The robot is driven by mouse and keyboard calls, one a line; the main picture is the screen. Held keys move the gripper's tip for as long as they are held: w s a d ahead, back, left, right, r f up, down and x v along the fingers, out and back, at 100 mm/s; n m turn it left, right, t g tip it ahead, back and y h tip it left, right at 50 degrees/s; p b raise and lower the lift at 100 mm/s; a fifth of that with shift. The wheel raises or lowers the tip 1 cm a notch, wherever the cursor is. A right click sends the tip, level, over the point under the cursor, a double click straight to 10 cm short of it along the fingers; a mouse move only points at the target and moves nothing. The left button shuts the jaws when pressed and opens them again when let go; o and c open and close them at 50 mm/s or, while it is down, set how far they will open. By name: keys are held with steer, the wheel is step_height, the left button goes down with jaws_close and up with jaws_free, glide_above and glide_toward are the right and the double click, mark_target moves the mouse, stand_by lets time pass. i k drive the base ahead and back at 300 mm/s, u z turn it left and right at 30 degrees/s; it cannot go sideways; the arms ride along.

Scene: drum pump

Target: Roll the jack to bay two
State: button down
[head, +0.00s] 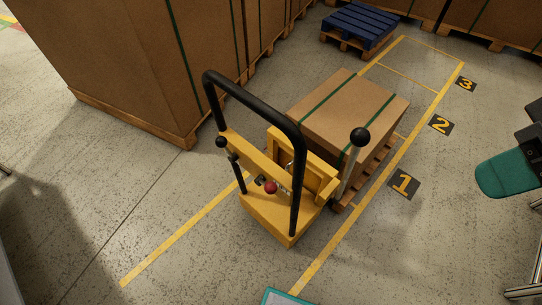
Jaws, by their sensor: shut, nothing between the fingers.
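The yellow jack (268,213) stands upright in the taped lane, with a black hoop handle (252,102), two levers with black knobs and a red knob (271,187). A wooden pallet (366,182) with a strapped cardboard box (345,110) sits directly beyond it; whether forks are under the pallet is hidden. The pallet lies beside floor plate 1 (403,184). Plate 2 (441,125) is farther up the lane, and the floor of bay two is partly hidden by the box. My gripper is not in view.
Yellow lines (330,245) edge the lane. Plate 3 (466,84) is beyond plate 2, and a blue pallet (360,27) stands past the lane's far left. Tall strapped boxes (120,70) stand left. A teal pad (505,175) juts in at right. Floor before the jack is clear.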

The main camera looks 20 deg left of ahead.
mark_target(286, 215)
steer(key=u, duration=1.15)
